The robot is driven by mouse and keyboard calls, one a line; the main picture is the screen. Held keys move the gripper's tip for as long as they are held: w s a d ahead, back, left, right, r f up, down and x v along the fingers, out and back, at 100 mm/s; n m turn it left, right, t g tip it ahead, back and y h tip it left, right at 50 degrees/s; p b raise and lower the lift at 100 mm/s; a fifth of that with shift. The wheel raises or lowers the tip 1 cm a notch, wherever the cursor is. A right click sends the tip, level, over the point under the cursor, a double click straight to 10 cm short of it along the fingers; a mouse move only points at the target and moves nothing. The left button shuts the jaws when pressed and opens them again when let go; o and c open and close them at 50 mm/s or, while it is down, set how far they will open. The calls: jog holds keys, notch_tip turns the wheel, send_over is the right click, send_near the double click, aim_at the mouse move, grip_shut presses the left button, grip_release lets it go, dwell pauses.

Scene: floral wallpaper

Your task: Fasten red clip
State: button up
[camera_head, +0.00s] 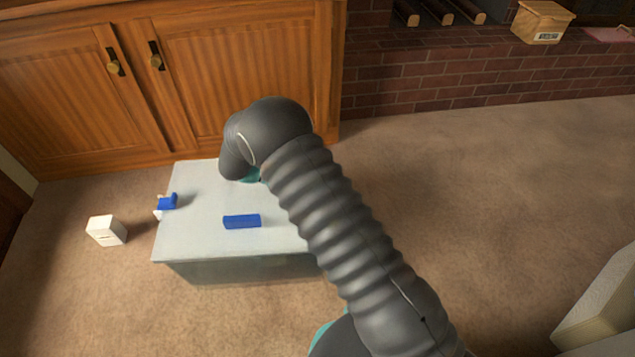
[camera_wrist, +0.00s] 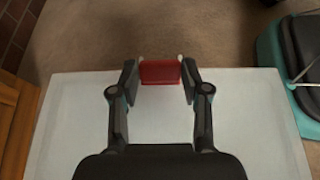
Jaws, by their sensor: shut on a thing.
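A red clip (camera_wrist: 160,72) sits between the fingertips of my gripper (camera_wrist: 160,82) in the wrist view. It is at the edge of a pale grey table (camera_wrist: 70,120), with small white bits at its upper corners. The gripper is shut on the red clip. In the head view my arm hides the clip and the gripper. The table (camera_head: 190,237) there bears a blue block (camera_head: 241,222) near its middle and a blue clip (camera_head: 167,201) at its left edge.
A white box (camera_head: 106,230) stands on the carpet left of the table. Wooden cabinets (camera_head: 230,70) stand close behind it. A wooden box (camera_head: 541,22) rests on the brick ledge at the back right. The carpet right of my arm is mostly clear.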

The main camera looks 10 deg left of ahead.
jog(key=shift+s+a+f+h+b, duration=0.1)
jog(key=shift+a+f+h+b, duration=0.5)
jog(key=shift+h, duration=0.3)
jog(key=shift+d, duration=0.1)
jog(key=o, duration=1.1)
jog(key=shift+o, duration=0.2)
jog(key=v, duration=1.2)
jog(key=shift+s+f, duration=0.1)
jog(key=shift+f, duration=0.15)
